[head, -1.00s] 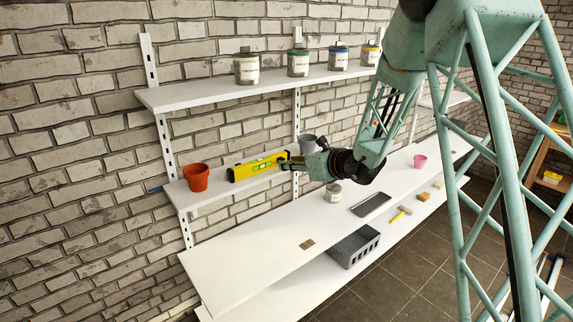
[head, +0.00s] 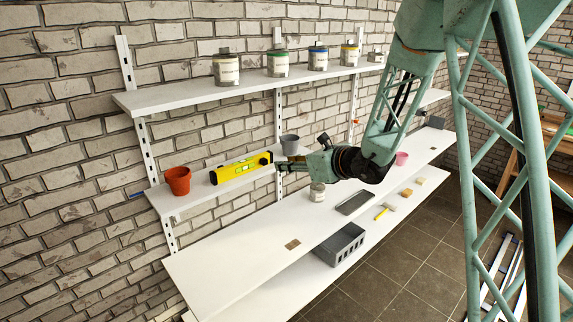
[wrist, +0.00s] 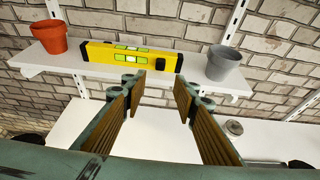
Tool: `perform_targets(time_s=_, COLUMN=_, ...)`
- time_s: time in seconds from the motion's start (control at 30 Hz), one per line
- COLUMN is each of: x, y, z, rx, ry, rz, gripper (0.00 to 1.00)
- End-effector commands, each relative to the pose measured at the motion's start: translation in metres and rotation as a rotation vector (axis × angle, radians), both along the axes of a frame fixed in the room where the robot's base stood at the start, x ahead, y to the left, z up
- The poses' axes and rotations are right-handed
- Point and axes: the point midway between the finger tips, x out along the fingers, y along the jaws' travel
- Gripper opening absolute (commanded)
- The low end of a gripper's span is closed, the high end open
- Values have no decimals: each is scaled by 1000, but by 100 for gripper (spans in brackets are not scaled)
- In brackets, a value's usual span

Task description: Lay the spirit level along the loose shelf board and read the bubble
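The yellow spirit level (head: 240,168) lies on a short white shelf (head: 200,193) on the brick wall, between a red pot and a grey pot. It also shows in the wrist view (wrist: 120,55), with pale green vials; the bubble is too small to read. My gripper (wrist: 160,84) is open and empty, its two fingers apart, with the level's right end beyond them. In the head view my gripper (head: 281,166) is just right of the level. A long white board (head: 245,262) lies below; I cannot tell which board is the loose one.
The red pot (head: 178,181) and grey pot (head: 289,145) flank the level. Several paint tins stand on the upper shelf (head: 170,97). A tin (head: 317,192), a dark tablet-like slab (head: 355,202) and a small brown piece (head: 293,244) lie on the long board, otherwise bare at left.

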Motion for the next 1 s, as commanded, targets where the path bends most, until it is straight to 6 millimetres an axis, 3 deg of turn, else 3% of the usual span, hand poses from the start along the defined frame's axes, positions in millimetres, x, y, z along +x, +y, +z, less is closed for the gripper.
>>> perform_targets(time_s=0.73, x=-1, y=1, z=1, rx=-2, ry=-2, rz=3, gripper=27)
perform_targets(time_s=1.0, x=-19, y=11, z=22, rx=-39, ry=-37, rz=69, gripper=27)
